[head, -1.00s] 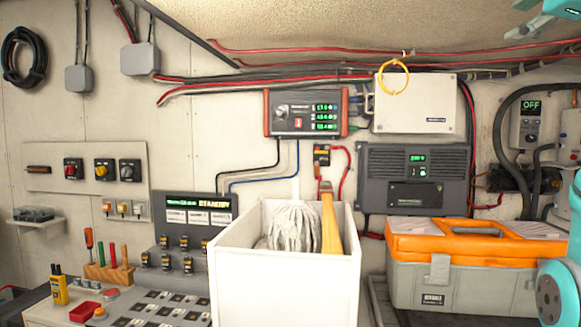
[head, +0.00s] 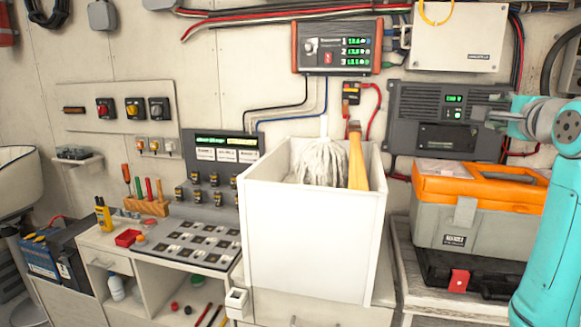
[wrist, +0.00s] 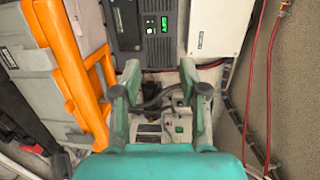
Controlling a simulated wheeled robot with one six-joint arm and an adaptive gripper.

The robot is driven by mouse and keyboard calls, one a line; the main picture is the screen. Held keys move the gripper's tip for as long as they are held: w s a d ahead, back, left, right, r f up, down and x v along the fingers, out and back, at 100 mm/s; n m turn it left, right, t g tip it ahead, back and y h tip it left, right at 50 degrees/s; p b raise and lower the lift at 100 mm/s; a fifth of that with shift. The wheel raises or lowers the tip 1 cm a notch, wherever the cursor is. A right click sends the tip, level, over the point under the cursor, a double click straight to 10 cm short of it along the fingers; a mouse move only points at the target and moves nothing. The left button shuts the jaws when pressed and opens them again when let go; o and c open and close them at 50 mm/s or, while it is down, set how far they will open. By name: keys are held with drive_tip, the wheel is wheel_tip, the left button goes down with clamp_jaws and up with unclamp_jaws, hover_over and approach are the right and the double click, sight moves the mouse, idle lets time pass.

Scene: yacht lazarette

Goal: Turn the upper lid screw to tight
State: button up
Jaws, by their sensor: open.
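I cannot make out the upper lid screw in either view. A white wall box (head: 458,40) with a flat front cover is at the upper right of the head view; no screw can be told on it. A white box also shows at the top of the wrist view (wrist: 214,28). My gripper (head: 496,116) is in front of the grey wall unit (head: 408,112) at the right of the head view. In the wrist view my gripper (wrist: 160,82) has its two fingers spread apart with nothing between them.
An orange and grey toolbox (head: 440,228) stands below my arm, and lies left of the fingers in the wrist view (wrist: 68,75). A white bin (head: 310,235) holds a mop head (head: 318,165). Cables and red wires run along the wall. A switch bench (head: 185,235) is at left.

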wheel_tip(320, 180, down, 16)
drive_tip(key=w+a+n, duration=0.2)
drive_tip(key=a, duration=0.1)
drive_tip(key=s+a+f+n, duration=0.2)
drive_tip(key=s+a+f, duration=0.2)
drive_tip(key=f, duration=0.7)
drive_tip(key=s+a+f+n+g+y, duration=0.1)
drive_tip(key=s+a+f+n, duration=0.3)
drive_tip(key=f, duration=0.7)
drive_tip(key=s+a+f, duration=0.3)
drive_tip(key=s+f, duration=0.2)
drive_tip(key=f, duration=0.6)
drive_tip(key=s+a+f+n, duration=0.2)
drive_tip(key=s+a+f, duration=0.15)
drive_tip(key=s, duration=0.45)
drive_tip(key=s+a+f+n+y, duration=0.1)
drive_tip(key=s+a+f+n, duration=0.1)
drive_tip(key=s+f, duration=0.35)
drive_tip(key=s+a+f+n, duration=0.2)
drive_tip(key=s, duration=0.8)
drive_tip(key=s+a+r+n, duration=0.1)
drive_tip(key=s+r+n, duration=0.1)
drive_tip(key=s, duration=0.8)
drive_tip(key=s+a+r+n+g+y, duration=0.1)
drive_tip(key=s+n, duration=0.3)
drive_tip(key=s, duration=0.5)
drive_tip(key=shift+s+a+r+y, duration=0.35)
drive_tip(key=shift+a+r, duration=0.25)
drive_tip(key=shift+a, duration=0.2)
